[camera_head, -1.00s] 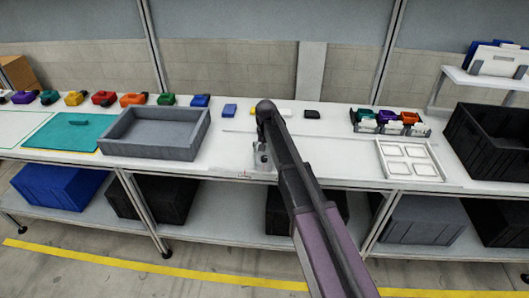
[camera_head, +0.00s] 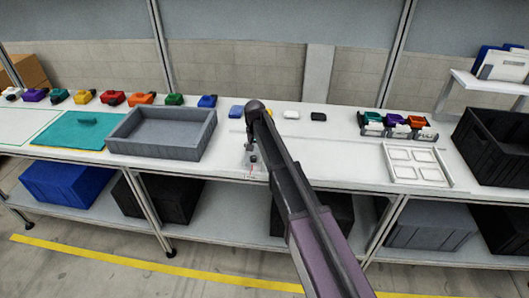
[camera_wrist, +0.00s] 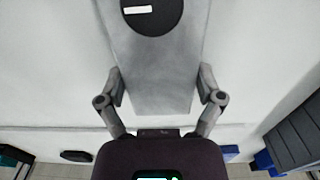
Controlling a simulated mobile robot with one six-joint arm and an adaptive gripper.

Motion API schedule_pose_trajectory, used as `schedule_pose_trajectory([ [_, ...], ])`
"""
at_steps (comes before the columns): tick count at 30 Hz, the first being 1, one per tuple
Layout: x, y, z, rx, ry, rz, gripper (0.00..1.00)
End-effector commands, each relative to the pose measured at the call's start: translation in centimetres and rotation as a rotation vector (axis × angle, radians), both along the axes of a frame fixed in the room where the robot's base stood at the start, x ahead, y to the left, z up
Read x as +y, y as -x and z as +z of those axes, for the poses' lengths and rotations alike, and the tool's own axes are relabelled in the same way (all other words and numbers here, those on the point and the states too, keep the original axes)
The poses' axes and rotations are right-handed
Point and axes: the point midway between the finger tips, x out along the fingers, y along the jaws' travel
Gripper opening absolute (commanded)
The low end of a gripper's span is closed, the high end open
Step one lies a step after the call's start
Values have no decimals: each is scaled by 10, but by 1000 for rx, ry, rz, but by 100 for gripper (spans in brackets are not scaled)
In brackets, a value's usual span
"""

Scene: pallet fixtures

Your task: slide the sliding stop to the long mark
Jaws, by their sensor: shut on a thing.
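The sliding stop, which I take to be the grey metal block (camera_wrist: 160,65), fills the middle of the wrist view. A black round knob or disc (camera_wrist: 152,14) with a white bar is at its top edge there. My gripper (camera_wrist: 161,86) has one finger on each side of the block and is shut on it. In the head view my gripper (camera_head: 250,142) is low over the bench, by a small grey fixture with a dark knob (camera_head: 253,158). A small red mark (camera_head: 251,169) shows in front of it. The long mark cannot be made out, and my arm hides part of the fixture.
A grey tray (camera_head: 160,148) stands left of the fixture on the white bench (camera_head: 300,150). A white compartment tray (camera_head: 395,176) and a rack of coloured parts (camera_head: 370,131) are on the right. Small coloured blocks line the back.

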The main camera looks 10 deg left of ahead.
Motion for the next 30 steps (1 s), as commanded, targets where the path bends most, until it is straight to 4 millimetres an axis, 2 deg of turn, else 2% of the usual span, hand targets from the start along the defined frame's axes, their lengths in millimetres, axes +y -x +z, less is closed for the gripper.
schedule_pose_trajectory([
  [3,6,-1,0,0,-1,1,24],
  [10,6,0,0,0,-1,0,24],
  [11,6,0,0,0,-1,0,88],
  [12,6,0,0,0,-1,0,100],
  [30,5,0,0,0,0,0,100],
])
